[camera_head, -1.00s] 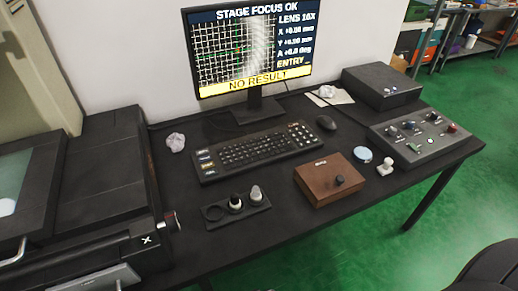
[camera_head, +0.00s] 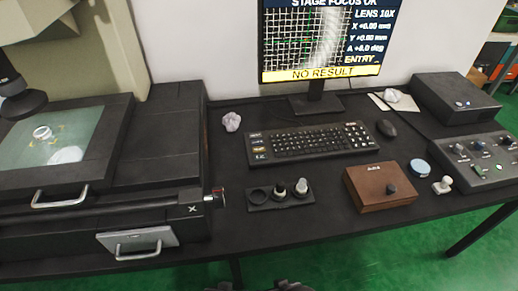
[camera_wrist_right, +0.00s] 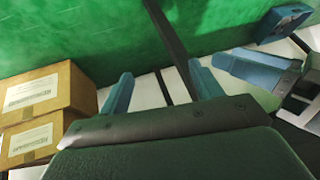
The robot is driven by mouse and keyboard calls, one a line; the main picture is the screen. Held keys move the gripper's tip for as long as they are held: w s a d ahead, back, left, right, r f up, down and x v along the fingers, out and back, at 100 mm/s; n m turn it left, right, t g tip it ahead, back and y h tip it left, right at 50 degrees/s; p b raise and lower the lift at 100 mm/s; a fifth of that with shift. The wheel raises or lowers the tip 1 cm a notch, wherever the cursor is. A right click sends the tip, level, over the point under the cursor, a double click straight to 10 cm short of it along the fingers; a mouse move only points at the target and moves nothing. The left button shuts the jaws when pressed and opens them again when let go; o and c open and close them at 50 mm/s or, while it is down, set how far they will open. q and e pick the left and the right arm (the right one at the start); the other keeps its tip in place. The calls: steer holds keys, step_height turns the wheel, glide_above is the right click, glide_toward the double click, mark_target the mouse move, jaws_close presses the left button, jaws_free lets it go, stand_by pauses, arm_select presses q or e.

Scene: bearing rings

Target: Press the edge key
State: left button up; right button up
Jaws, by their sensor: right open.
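The black keyboard (camera_head: 308,144) lies on the table in front of the monitor (camera_head: 320,40). A column of larger keys (camera_head: 258,146) at its left end has light labels, one of them yellowish; the lettering is too small to read, so I cannot tell which is the edge key. The monitor shows "NO RESULT" on a yellow bar. My right gripper (camera_wrist_right: 162,88) is open and empty in the right wrist view, over the green floor and away from the keyboard. What looks like my left gripper (camera_wrist_right: 262,72) shows partly at the right of that view.
In front of the keyboard are a holder (camera_head: 280,194) with small dark and grey pieces and a brown box (camera_head: 380,188) with a knob. A measuring machine (camera_head: 100,190) fills the left. Cardboard boxes (camera_wrist_right: 45,100) show in the wrist view.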

steer(key=shift+s, duration=0.1)
jaws_close()
stand_by(1.0)
stand_by(0.4)
